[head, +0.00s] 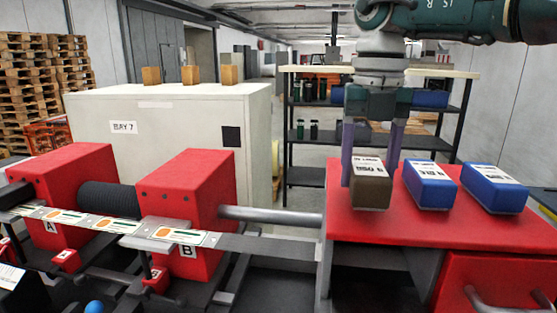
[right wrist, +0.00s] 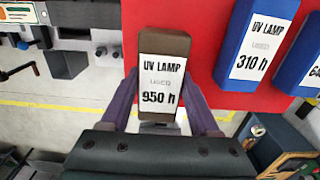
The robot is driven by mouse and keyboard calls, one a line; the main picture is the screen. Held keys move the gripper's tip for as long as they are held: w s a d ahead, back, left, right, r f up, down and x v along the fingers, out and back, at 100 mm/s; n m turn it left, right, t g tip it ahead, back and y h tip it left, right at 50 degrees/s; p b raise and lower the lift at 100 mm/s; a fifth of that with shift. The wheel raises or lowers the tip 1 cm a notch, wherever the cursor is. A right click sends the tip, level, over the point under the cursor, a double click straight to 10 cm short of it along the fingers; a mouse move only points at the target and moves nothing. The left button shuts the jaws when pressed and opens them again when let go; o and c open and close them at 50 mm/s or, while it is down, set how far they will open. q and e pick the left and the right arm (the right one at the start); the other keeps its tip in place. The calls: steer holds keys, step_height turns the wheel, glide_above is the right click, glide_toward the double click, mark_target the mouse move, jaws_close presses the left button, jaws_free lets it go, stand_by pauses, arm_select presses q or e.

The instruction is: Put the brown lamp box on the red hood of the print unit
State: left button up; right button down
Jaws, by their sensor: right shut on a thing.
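The brown lamp box (head: 371,190) is between the fingers of my right gripper (head: 370,172), which is shut on it. In the right wrist view the box (right wrist: 163,42) has a white label reading "UV LAMP USED 950 h". In the head view it appears over the left part of a flat red top (head: 385,226), left of two blue boxes. I cannot tell whether its underside touches the red top. Two red block-shaped units, marked A (head: 77,175) and B (head: 192,185), stand at the left. My left gripper is not in view.
A near blue lamp box (head: 430,186) and a farther-right one (head: 493,188) lie on the red top, close to the brown box. A label strip (head: 100,222) and a grey bar (head: 270,215) run at the left. A pale cabinet (head: 180,115) stands behind.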

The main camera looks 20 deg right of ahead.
steer(key=shift+f, duration=0.55)
steer(key=shift+f+b, duration=0.3)
steer(key=shift+b, duration=0.1)
steer(key=shift+c, duration=2)
jaws_free()
steer(key=o, duration=0.4)
steer(key=shift+c, duration=0.2)
steer(key=shift+r, duration=0.1)
